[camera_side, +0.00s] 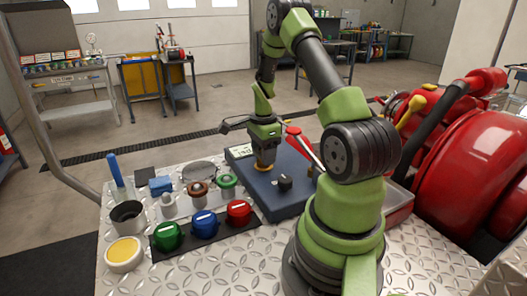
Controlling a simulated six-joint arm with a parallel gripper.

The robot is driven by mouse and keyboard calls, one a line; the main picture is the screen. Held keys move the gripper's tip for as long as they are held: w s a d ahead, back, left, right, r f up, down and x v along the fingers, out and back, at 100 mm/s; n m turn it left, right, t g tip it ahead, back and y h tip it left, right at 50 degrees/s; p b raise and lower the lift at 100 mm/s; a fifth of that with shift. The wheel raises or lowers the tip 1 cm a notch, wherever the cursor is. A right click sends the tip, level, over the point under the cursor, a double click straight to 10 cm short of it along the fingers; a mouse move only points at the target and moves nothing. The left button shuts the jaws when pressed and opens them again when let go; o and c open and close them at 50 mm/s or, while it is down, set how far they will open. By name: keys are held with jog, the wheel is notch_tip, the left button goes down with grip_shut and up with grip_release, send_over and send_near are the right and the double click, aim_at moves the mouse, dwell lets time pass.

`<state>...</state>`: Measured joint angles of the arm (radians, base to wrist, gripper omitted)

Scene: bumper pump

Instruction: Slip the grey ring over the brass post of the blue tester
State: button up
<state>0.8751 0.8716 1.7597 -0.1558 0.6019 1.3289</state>
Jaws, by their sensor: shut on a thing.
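The blue tester (266,198) is a flat dark blue box on the metal bench, with a pale label at its back left and a black knob (285,183) on top. My gripper (264,164) points down over the tester's left part, its fingers shut. The grey ring is between the fingers and mostly hidden by them; its outline cannot be made out. A bit of brass colour (262,168) shows right at the fingertips, low on the tester. The rest of the brass post is hidden, so I cannot tell whether the ring is around it.
Left of the tester stand a bare pale peg (168,206), a brown ring (197,188) and a green ring (227,181) on pegs. Green, blue and red caps (204,223) lie in front. A dark cup (128,215) and yellow-topped tin (123,254) are at the left. A red-handled tool (294,133) is behind.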

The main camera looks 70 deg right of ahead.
jog(key=shift+f, duration=0.25)
jog(key=shift+f, duration=0.3)
jog(key=shift+f, duration=0.3)
dwell(0.6)
jog(key=o, duration=1.1)
jog(key=shift+o, duration=0.2)
jog(key=shift+r, duration=4)
